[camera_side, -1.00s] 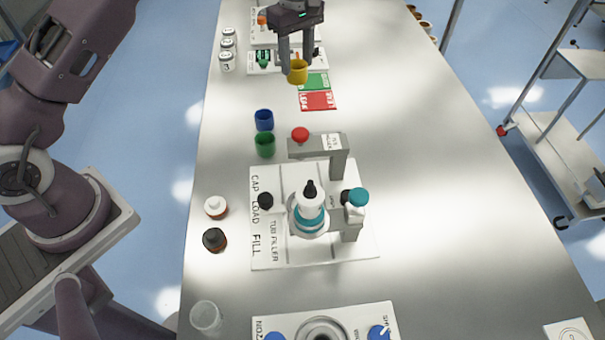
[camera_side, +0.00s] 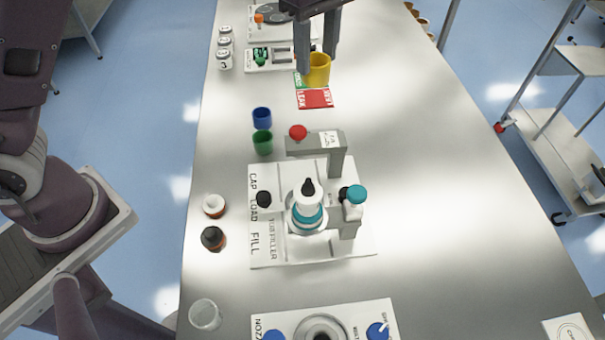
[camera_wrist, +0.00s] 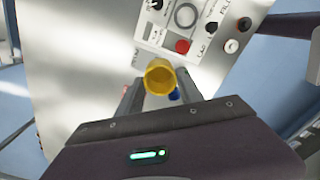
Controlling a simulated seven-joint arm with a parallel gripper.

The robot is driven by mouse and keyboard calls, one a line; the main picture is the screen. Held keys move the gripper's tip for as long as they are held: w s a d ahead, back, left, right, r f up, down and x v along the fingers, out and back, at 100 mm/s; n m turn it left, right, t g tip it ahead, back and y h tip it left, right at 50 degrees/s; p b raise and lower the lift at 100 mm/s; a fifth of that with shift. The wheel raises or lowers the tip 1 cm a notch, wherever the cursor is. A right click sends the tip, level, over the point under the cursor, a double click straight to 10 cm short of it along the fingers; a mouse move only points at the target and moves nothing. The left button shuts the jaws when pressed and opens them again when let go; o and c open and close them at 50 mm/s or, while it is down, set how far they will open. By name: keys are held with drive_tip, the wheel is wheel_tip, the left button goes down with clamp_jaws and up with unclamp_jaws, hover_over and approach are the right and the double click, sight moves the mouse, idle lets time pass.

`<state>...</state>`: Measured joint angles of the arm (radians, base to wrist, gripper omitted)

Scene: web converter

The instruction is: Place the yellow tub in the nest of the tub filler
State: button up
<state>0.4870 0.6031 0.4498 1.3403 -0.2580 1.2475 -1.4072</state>
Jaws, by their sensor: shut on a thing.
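The yellow tub (camera_side: 317,69) is held between the fingers of my gripper (camera_side: 318,62), in the air at the far end of the table in the side view. In the wrist view the tub (camera_wrist: 160,77) sits between the fingers of my gripper (camera_wrist: 157,88), its open mouth showing. The tub filler (camera_side: 312,215) is a white plate with grey brackets, a white and teal bottle in the middle and CAP, LOAD and FILL labels. The bottle and brackets hide part of the plate, and I cannot make out the nest clearly. My gripper is well beyond the filler.
A blue tub (camera_side: 262,118) and a green tub (camera_side: 262,143) stand left of the filler's red knob (camera_side: 298,132). A red and green card (camera_side: 315,98) lies below my gripper. A clear cup (camera_side: 205,315) stands near the front.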

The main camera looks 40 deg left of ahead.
drive_tip(key=s+d+f, duration=0.2)
drive_tip(key=s+d, duration=0.4)
drive_tip(key=s, duration=0.5)
wheel_tip(320, 180, down, 20)
drive_tip(key=shift+a, duration=0.1)
drive_tip(key=shift+f, duration=0.1)
drive_tip(key=o, duration=1.2)
